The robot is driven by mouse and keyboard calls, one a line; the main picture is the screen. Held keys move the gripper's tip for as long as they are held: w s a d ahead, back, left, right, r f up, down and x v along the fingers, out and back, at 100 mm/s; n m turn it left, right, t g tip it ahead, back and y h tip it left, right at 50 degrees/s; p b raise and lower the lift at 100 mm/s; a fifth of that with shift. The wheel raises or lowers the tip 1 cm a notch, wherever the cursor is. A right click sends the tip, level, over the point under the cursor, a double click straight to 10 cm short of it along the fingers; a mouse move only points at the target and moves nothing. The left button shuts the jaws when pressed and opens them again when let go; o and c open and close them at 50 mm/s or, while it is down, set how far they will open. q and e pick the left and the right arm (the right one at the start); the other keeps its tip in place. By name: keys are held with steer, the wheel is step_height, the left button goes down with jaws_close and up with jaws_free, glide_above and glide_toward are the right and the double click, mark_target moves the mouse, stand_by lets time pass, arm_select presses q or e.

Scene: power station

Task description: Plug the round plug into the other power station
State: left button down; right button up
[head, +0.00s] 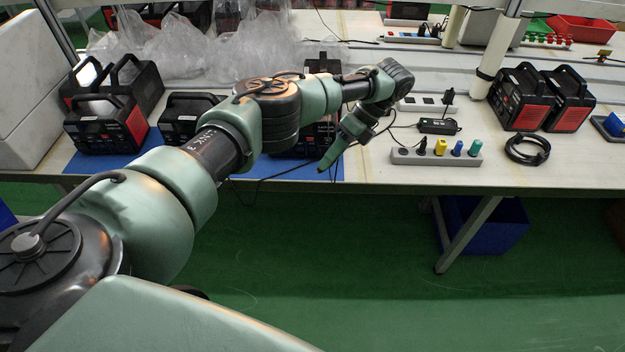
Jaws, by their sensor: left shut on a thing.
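My left arm reaches across from the left, and my left gripper (327,166) points down in front of a black and red power station (318,140), partly hidden behind the arm. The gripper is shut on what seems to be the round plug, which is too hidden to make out. A thin black cable (262,203) hangs near it below the table edge. Other power stations stand to the left on a blue mat, one at the far left (98,125) and one beside it (183,118). My right gripper is not in view.
A grey power strip (400,156) with coloured plugs lies right of my gripper, with a black adapter (438,126) behind it. A coiled black cable (527,149) and two more power stations (522,100) are further right. Clear plastic bags (170,50) lie behind.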

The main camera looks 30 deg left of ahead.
arm_select(q)
steer(key=a+f+m+t+y+b, duration=0.3)
steer(key=f+m+t, duration=0.3)
steer(key=m+t, duration=0.3)
steer(key=a+f+m+t+y+b, duration=0.2)
steer(key=f+m+t+y, duration=0.25)
steer(key=m+t, duration=0.45)
steer(key=shift+h, duration=0.45)
steer(key=shift+w+d+b+x, duration=0.15)
steer(key=shift+b+x, duration=1.15)
steer(key=shift+x, duration=0.2)
steer(key=shift+w+d+b+x, duration=0.15)
steer(key=shift+b+x, duration=1.1)
steer(key=shift+x, duration=0.25)
steer(key=shift+r, duration=0.2)
steer(key=shift+d+p, duration=0.1)
steer(key=shift+p, duration=0.2)
steer(key=shift+r+p, duration=0.1)
steer(key=shift+p, duration=0.4)
